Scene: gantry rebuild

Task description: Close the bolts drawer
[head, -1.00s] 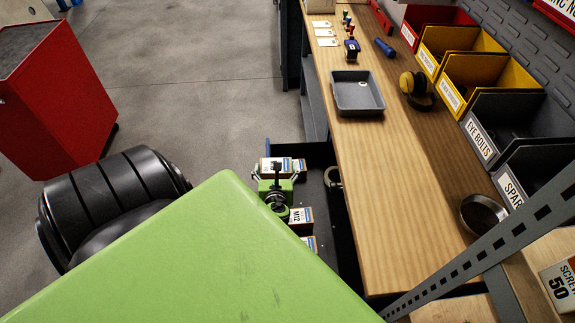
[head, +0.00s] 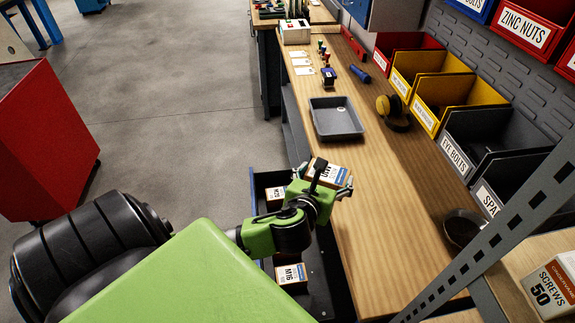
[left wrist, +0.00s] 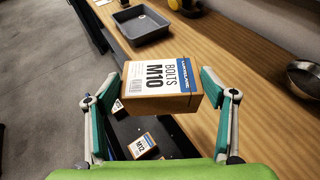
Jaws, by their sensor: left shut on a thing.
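My left gripper (head: 331,181) is shut on a cardboard box of M10 bolts (head: 328,169). In the left wrist view, the M10 box (left wrist: 161,88) sits between the two fingers, its label showing. The box is held above the drawer, by the workbench's edge. The dark bolts drawer (head: 318,274) stands open below, partly hidden by my arm. Inside it lie a box near its far end (head: 275,194) and an M16 box (head: 291,273). The left wrist view also shows an M12 box (left wrist: 142,146) in the drawer. My right gripper is not in view.
The wooden workbench (head: 372,205) runs along the drawer's right side. On it are a grey tray (head: 336,119), yellow ear defenders (head: 386,106) and a round dish (head: 463,228). Part bins line the back. A red cabinet (head: 45,145) stands at left; the floor between is clear.

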